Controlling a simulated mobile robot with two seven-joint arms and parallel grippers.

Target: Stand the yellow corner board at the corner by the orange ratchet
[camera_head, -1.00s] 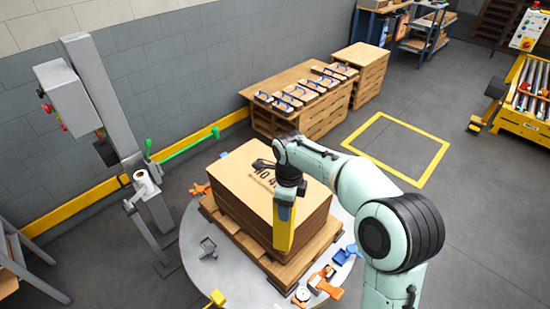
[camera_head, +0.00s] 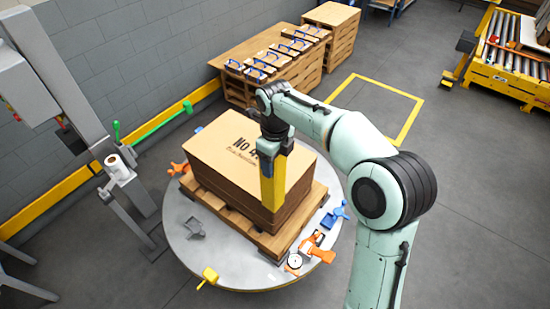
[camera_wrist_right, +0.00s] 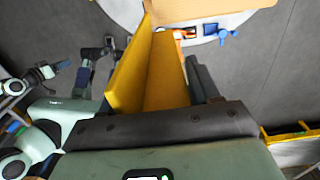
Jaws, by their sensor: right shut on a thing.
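My right gripper (camera_head: 274,142) is shut on the yellow corner board (camera_head: 271,183), near its upper end. The board hangs upright in front of the carton's near corner in the head view; I cannot tell whether it touches. In the right wrist view, the board (camera_wrist_right: 160,75) shows as two yellow flanges meeting at an angle. The orange ratchet (camera_head: 319,253) lies on the round turntable by the pallet's near corner. The brown carton (camera_head: 225,145) sits on a wooden pallet (camera_head: 293,224). My left gripper is out of view.
A blue ratchet (camera_head: 335,215) lies right of the pallet, a grey one (camera_head: 194,228) left, a yellow one (camera_head: 208,276) at the turntable's (camera_head: 235,270) front edge. Another orange item (camera_head: 177,168) lies at the back left. A grey wrapper mast (camera_head: 70,95) stands left.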

